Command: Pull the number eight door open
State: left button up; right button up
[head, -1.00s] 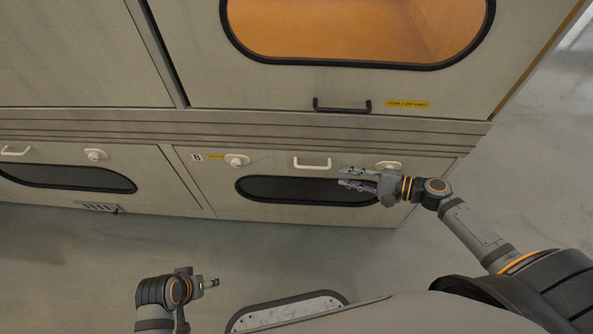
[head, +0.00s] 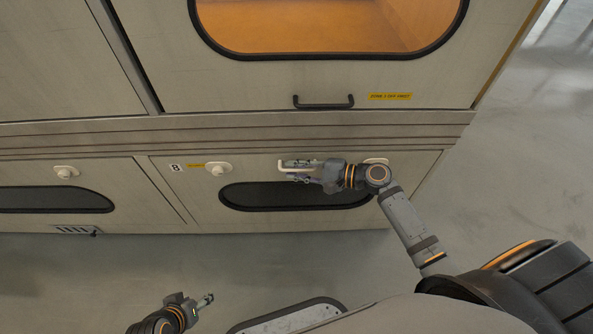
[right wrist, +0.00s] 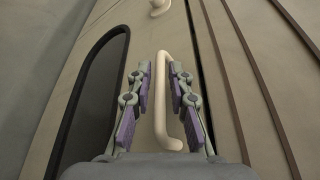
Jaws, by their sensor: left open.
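The number eight door (head: 185,195) is a beige lower door with a dark oval window (head: 245,197); it looks closed. Its label "8" (head: 175,167) is at its upper left. Its cream bar handle (head: 312,162) is partly hidden by my right gripper (head: 291,171). In the right wrist view the handle (right wrist: 163,90) runs between the two open fingers of the right gripper (right wrist: 159,72), with visible gaps on both sides. My left gripper (head: 206,300) is open and empty, low in the head view, away from the door.
Above is a large door with a lit orange window (head: 330,22) and a dark handle (head: 323,102). Another lower door with a dark window (head: 50,199) is to the left. Open floor (head: 260,265) lies in front.

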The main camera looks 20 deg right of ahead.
jog(key=shift+c, duration=0.2)
grip_shut()
jog(key=shift+s+f, duration=0.1)
jog(key=shift+s, duration=0.05)
